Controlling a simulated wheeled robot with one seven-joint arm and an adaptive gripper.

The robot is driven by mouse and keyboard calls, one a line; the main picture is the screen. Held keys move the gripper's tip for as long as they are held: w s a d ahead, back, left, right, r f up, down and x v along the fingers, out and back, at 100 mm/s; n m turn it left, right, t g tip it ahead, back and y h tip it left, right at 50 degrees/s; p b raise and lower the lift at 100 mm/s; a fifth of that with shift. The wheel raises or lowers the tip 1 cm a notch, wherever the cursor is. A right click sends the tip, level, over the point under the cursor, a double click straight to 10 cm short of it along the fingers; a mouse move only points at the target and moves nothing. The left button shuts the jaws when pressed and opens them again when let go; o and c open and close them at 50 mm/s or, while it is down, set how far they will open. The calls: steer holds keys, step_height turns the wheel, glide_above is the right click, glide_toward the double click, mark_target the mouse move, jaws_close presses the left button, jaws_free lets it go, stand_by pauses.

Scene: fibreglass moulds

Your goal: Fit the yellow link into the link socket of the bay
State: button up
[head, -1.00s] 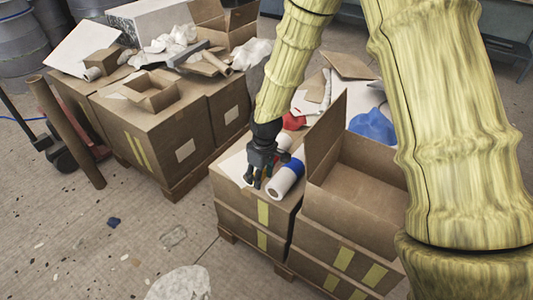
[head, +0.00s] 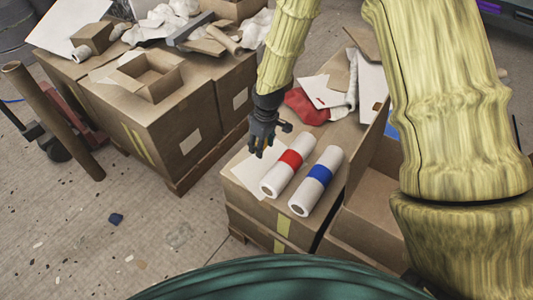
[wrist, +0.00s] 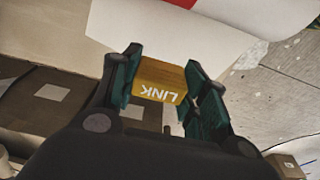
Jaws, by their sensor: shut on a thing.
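My gripper (wrist: 163,62) is shut on the yellow link (wrist: 159,80), a small block with white LINK lettering that appears upside down in the wrist view. Both fingers press it from its sides. In the head view my gripper (head: 260,147) is over the left part of a carton stack, beside a white roll with a red band (head: 288,173). The link cannot be made out there. No bay or link socket can be made out in either current view.
A white roll with a blue band (head: 316,180) lies beside the red-banded one on the cartons (head: 252,214). An open carton (head: 375,205) is to their right. More cartons (head: 160,125) stand at left, near a brown tube (head: 50,118).

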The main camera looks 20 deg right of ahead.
mark_target(262, 160)
steer(key=shift+w+f, duration=0.2)
steer(key=shift+f, duration=0.75)
steer(key=shift+s+f, duration=0.2)
steer(key=shift+f, duration=0.25)
steer(key=shift+f+b, duration=0.3)
steer(key=shift+f, duration=1)
steer(key=shift+f, duration=0.15)
steer(key=o, duration=0.9)
